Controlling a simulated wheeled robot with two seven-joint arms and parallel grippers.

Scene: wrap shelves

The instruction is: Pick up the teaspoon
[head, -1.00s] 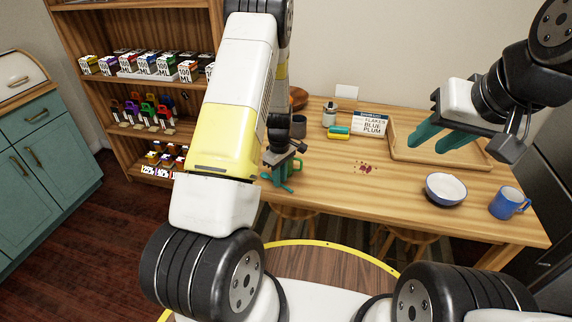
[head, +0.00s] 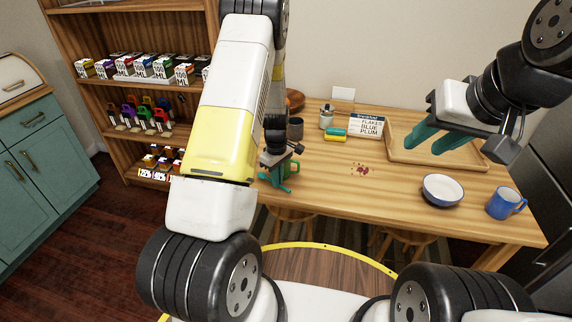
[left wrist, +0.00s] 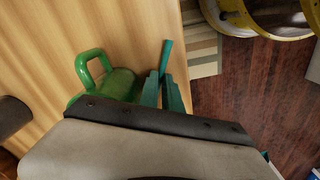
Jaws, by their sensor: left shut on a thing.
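The green mug (left wrist: 100,78) lies just left of the fingers there. My right gripper (head: 432,137) is open and empty above the wooden tray.
On the table are a wooden tray (head: 462,157), a white bowl (head: 442,190), a blue mug (head: 504,203), a labelled box (head: 368,126), a green-yellow sponge (head: 336,134) and a dark red stain (head: 360,169). Stools stand below. A stocked shelf (head: 150,85) is at left.

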